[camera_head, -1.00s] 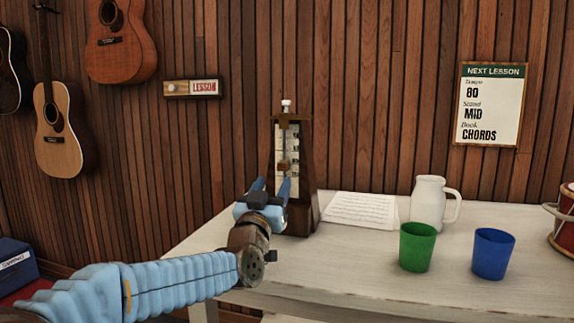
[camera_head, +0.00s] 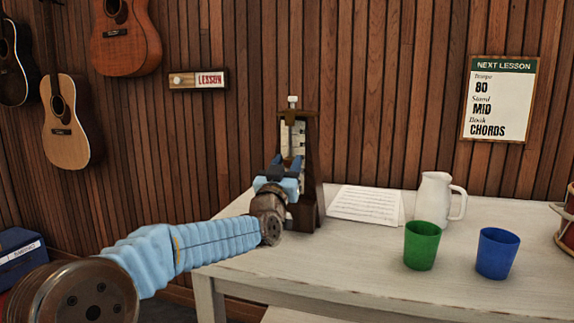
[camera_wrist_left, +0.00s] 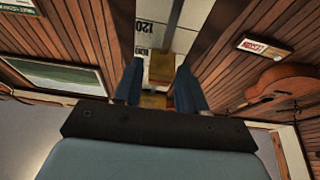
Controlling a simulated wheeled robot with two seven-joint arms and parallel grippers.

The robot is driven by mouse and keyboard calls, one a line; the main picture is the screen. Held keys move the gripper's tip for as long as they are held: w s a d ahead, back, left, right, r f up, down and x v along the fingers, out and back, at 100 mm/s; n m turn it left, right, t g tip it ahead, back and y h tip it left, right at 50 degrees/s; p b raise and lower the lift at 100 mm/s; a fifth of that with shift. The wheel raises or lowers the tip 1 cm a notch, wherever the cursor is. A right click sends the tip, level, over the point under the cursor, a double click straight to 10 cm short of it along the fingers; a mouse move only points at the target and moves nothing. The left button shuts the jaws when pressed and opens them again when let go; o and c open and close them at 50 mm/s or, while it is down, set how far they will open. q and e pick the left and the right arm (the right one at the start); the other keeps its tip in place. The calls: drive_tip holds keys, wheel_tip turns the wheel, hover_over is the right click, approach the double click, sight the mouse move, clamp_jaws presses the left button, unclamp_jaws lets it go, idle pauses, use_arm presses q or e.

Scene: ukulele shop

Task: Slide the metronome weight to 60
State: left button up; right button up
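The dark wooden metronome (camera_head: 312,185) stands upright on the table, with a pale number scale (camera_head: 299,135) and a white knob on top. My left gripper (camera_head: 285,163) is in front of the scale and hides the weight in the head view. In the left wrist view, a brass block (camera_wrist_left: 160,67), which looks like the weight, shows on the rod between the two blue fingertips (camera_wrist_left: 158,82). Gaps show beside it, so the fingers look open; contact is unclear. My right gripper is out of view.
The white table (camera_head: 360,262) holds a paper sheet (camera_head: 365,204), a white pitcher (camera_head: 433,198), a green cup (camera_head: 421,245) and a blue cup (camera_head: 496,253) right of the metronome. The wall board (camera_head: 499,98) reads 80, MID, CHORDS. Guitars hang at left.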

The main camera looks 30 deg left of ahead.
use_arm(q)
clamp_jaws()
wheel_tip(320, 180, up, 7)
drive_tip(key=shift+f+p, duration=0.15)
drive_tip(key=shift+p, duration=0.9)
drive_tip(key=shift+f, duration=0.1)
drive_tip(key=shift+o, duration=1.6)
unclamp_jaws()
drive_tip(key=b, duration=0.4)
approach(290, 131)
drive_tip(key=v, duration=0.7)
